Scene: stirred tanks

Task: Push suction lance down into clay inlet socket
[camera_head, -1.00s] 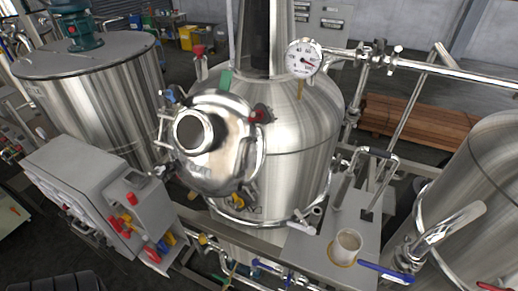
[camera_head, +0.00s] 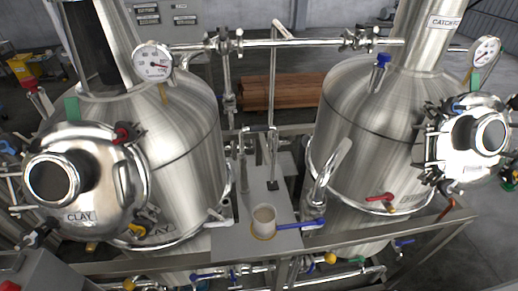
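The tank at the left has a round manway door (camera_head: 85,185) marked CLAY. Between the two tanks is a grey shelf (camera_head: 232,245) with a bent metal tube (camera_head: 243,165) and a thin upright rod (camera_head: 273,110) at its back. I cannot tell whether either of these is the suction lance. A pale cup (camera_head: 264,218) sits in a yellowish ring at the shelf's front. I cannot make out the clay inlet socket for certain. Neither of my grippers is in view.
A second steel tank (camera_head: 345,130) stands at the right, its label partly readable as CATCH. A blue-handled lever (camera_head: 300,224) sticks out beside the cup. A horizontal pipe (camera_head: 300,43) runs above. Wooden boards (camera_head: 285,92) lie behind.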

